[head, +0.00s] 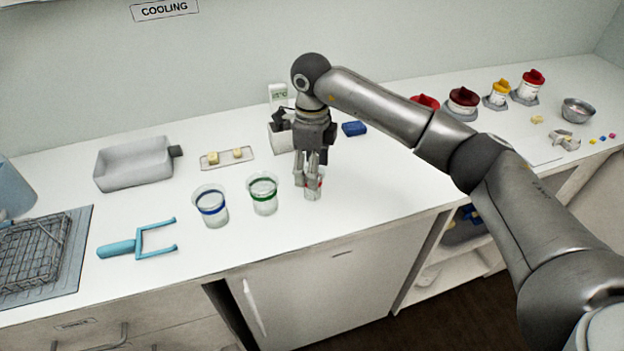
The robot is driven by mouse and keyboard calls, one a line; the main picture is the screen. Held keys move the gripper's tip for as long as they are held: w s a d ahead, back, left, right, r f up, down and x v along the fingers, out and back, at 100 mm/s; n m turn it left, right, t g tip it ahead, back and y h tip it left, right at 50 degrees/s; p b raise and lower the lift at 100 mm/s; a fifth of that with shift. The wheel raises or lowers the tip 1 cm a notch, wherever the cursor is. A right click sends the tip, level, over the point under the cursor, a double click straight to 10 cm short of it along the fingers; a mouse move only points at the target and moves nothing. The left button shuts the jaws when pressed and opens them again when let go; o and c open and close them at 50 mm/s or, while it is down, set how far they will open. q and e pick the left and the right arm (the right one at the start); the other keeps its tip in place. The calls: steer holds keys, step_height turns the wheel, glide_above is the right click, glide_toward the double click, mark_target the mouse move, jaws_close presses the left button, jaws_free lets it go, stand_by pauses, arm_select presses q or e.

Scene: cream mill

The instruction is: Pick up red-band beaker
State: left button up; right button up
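My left gripper is out of view.
A green-band beaker (263,194) and a blue-band beaker (211,206) stand close on the left. A blue two-pronged tool (120,248), a grey tray (134,164) and a wire basket (32,254) lie further left. Lidded jars (463,102) stand at the back right.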

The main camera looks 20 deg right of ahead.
steer(key=shift+f, duration=0.65)
step_height(320, 180, down, 4)
steer(key=shift+s+f+p, duration=0.1)
steer(key=shift+s+p, duration=0.05)
steer(key=shift+p, duration=1.05)
steer(key=shift+f, duration=0.45)
steer(key=c, duration=0.5)
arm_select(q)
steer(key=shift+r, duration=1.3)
arm_select(e)
steer(key=c, duration=0.4)
